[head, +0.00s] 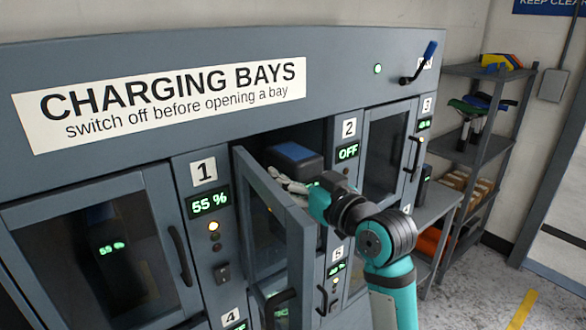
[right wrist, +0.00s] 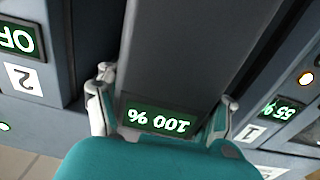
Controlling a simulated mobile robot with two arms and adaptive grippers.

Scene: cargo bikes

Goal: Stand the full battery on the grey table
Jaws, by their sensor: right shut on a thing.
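The full battery (right wrist: 160,80) is a dark grey block whose green display reads 100 %, upside down in the right wrist view. In the head view its blue-topped body (head: 293,153) shows in the opening of bay 2, partly behind the open door. My right gripper (right wrist: 163,108) is shut on it, one finger on each side; in the head view the gripper (head: 288,184) reaches in over the door. The grey table (head: 436,207) stands to the right of the cabinet, partly hidden by my right arm. My left gripper is out of view.
The open bay 2 door (head: 272,225) stands out left of my right arm. Bay 2's display (head: 348,152) reads OFF. Bay 1 (head: 105,255) is closed and shows 55 %. A blue-handled lever (head: 420,62) sits at top right. A shelf rack (head: 478,150) stands beyond the table.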

